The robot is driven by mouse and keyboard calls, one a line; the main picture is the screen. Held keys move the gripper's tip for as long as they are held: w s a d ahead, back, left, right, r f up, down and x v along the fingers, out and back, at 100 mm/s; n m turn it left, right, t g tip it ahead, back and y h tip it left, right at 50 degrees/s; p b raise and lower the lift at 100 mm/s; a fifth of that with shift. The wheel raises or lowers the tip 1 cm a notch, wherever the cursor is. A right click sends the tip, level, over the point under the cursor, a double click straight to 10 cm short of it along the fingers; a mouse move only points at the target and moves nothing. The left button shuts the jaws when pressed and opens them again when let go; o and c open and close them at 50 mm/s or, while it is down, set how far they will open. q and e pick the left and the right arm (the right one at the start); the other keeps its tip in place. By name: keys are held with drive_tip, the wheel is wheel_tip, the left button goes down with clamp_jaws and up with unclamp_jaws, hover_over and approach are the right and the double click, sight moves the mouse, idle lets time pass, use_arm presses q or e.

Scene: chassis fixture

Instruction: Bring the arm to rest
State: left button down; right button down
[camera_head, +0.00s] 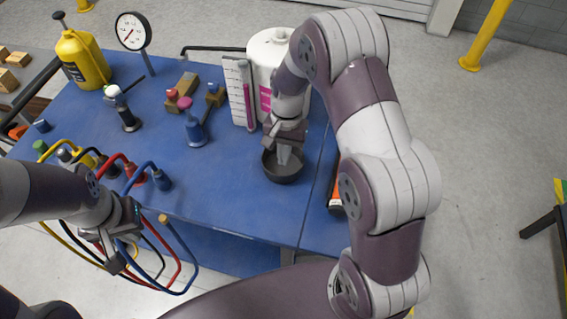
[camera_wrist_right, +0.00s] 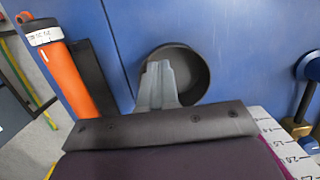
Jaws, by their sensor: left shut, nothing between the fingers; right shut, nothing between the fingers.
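My right gripper (camera_head: 284,156) is over the blue table (camera_head: 232,178), pointing down at a small dark round pan (camera_head: 284,176). In the right wrist view, its fingers (camera_wrist_right: 158,75) are closed together with nothing between them, in front of the pan (camera_wrist_right: 196,72). I cannot tell whether the fingertips touch the pan. My left gripper (camera_head: 114,250) is shut and empty. It is at the table's front left edge, close to the hanging coloured hoses.
A white tank (camera_head: 270,45) and a graduated scale (camera_head: 240,92) stand just behind my right gripper. An orange cylinder (camera_wrist_right: 66,78) lies right of the pan in the head view. Coloured hoses (camera_head: 180,262) loop off the front edge. A yellow jug (camera_head: 82,60) and gauge (camera_head: 132,32) stand back left.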

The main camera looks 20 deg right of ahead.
wheel_tip(320, 180, up, 8)
drive_tip(key=w, duration=0.1)
drive_tip(key=shift+d+p, duration=0.35)
drive_tip(key=shift+d, duration=0.05)
